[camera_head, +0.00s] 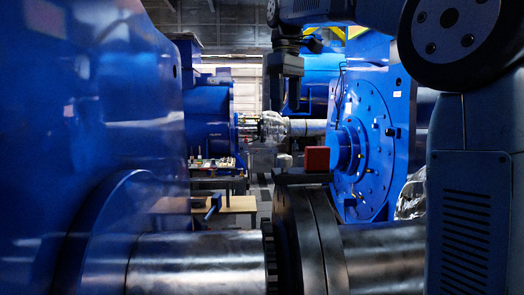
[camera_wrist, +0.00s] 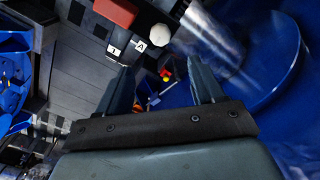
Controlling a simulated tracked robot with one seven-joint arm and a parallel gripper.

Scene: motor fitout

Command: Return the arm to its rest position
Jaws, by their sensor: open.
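My gripper (camera_head: 284,96) hangs down from my arm near the upper middle of the head view, in front of the gap between the big blue machines. In the wrist view my gripper (camera_wrist: 166,78) has its two fingers spread apart, with nothing between them. My arm reaches in from the upper right of the head view, and its large round joint fills that corner. A red block (camera_head: 317,159) sits below and right of the gripper, apart from it. The red block also shows at the top of the wrist view (camera_wrist: 116,11).
A blue machine (camera_head: 95,120) fills the left side. A blue flanged housing (camera_head: 372,140) stands at right. A thick steel shaft (camera_head: 200,262) with a dark coupling (camera_head: 300,235) crosses the foreground. A wooden-topped bench (camera_head: 238,204) stands behind. Black plates marked 1 and A lie below the gripper.

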